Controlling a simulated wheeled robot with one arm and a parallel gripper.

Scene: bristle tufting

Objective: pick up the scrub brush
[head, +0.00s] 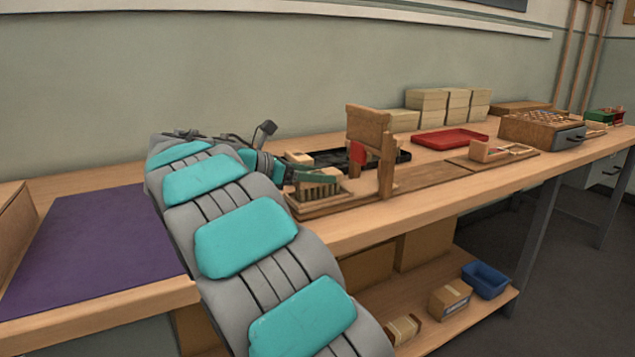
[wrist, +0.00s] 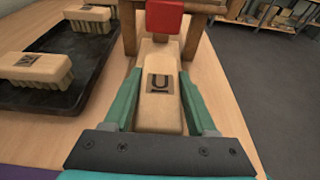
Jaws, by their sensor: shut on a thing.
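The scrub brush (wrist: 159,82) has a pale wooden block marked with a dark "U". It lies lengthwise between the two green fingers of my gripper (wrist: 158,86), which are shut on its sides. In the head view my gripper (head: 316,179) reaches in from the left, and the dark bristles of the brush (head: 320,191) point down over a low wooden base. I cannot tell whether the bristles touch the base. The far end of the brush points toward a wooden frame (head: 386,165) with a red block (wrist: 164,16) in it.
A red tray (head: 450,138), stacked pale blocks (head: 427,99) and a drawer box (head: 541,130) stand farther right. A purple mat (head: 90,245) lies clear at left.

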